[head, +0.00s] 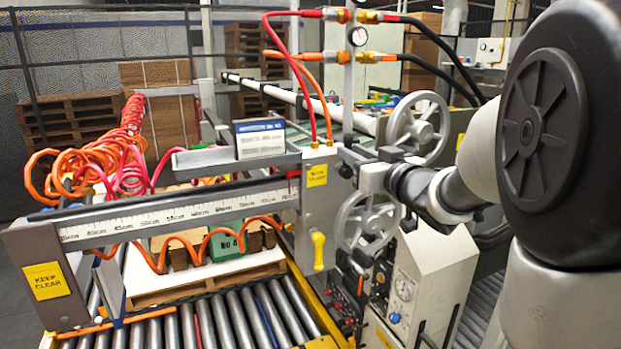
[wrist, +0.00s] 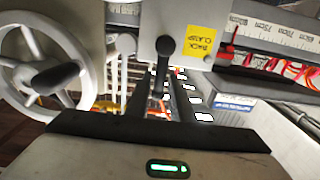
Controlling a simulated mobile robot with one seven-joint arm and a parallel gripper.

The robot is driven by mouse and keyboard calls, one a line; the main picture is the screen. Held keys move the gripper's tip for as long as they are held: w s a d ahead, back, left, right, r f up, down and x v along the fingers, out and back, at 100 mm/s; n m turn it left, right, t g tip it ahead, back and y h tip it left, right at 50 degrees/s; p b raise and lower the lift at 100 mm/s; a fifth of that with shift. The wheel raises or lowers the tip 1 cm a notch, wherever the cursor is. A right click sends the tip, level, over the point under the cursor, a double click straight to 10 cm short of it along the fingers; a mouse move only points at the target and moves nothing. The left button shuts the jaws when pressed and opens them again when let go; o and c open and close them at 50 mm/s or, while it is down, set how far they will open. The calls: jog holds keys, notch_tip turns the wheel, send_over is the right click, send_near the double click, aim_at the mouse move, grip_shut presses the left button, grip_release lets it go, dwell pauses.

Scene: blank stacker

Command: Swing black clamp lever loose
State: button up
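The black clamp lever (wrist: 164,62) shows in the wrist view, which is turned upside down. It has a round dark end on the light grey plate and a bar running down the picture towards my gripper. A yellow "BACK CLAMP" label (wrist: 198,47) is beside it. In the head view my gripper (head: 358,161) is at the right side of the grey carriage plate (head: 318,208), close to it. Its fingers are dark against dark parts, so I cannot tell their gap or whether they touch the lever. The lever is not clear in the head view.
Two grey handwheels (head: 417,124) (head: 367,222) are close around my wrist. A yellow lever (head: 318,250) hangs on the plate's front. A ruled beam (head: 180,208) runs left, with orange coiled hose below.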

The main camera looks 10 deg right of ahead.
jog(key=a+f+n+b, duration=0.1)
jog(key=n+b, duration=0.3)
jog(key=a+f+n+b, duration=0.1)
jog(key=a+n+b, duration=0.1)
jog(key=n+b, duration=0.2)
jog(key=a+f+n+b, duration=0.1)
jog(key=n+b, duration=0.3)
jog(key=shift+s+a, duration=0.1)
jog(key=shift+a, duration=0.25)
jog(key=n+b, duration=0.1)
jog(key=b, duration=0.1)
jog(key=f+n+b, duration=0.1)
jog(key=n, duration=0.1)
jog(key=n+b, duration=0.1)
jog(key=b, duration=0.1)
jog(key=shift+s+a+f+n+b, duration=0.1)
jog(key=shift+a+f+n+b, duration=0.2)
jog(key=shift+f, duration=0.05)
jog(key=p+v, duration=0.1)
jog(key=v, duration=0.8)
jog(key=shift+p, duration=0.35)
dwell(0.4)
jog(key=shift+r, duration=0.15)
